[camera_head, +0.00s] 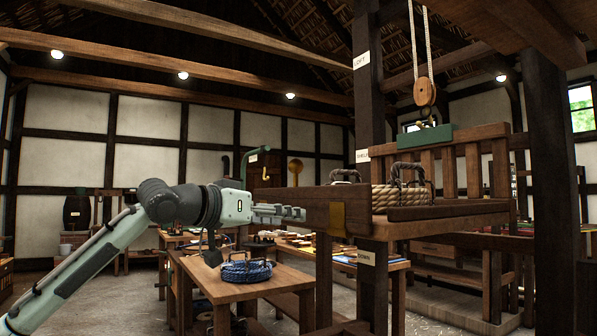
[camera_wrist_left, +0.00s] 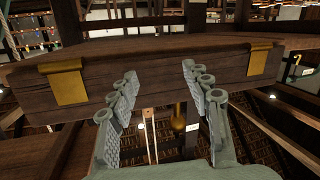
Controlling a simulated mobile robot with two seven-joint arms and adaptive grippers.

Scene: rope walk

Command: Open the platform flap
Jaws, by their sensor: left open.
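The platform (camera_head: 440,218) is a raised wooden tray with a slatted back. Its near left side carries a dark wooden flap (camera_head: 318,208) with a brass plate. In the left wrist view the flap (camera_wrist_left: 165,78) spans the picture, with a brass plate (camera_wrist_left: 66,82) at the left and another at the right. My left gripper (camera_head: 292,213) comes in from the left at the flap's height. It is open, its fingertips at the board's edge; contact cannot be told. In the left wrist view the fingers (camera_wrist_left: 158,76) are spread apart and nothing is between them. My right gripper is not in view.
A rope coil (camera_head: 400,196) lies on the platform. A pulley block (camera_head: 425,92) hangs above on ropes. A dark post (camera_head: 369,110) stands beside the platform. Below my left arm, a table (camera_head: 215,285) bears a blue rope coil (camera_head: 246,271).

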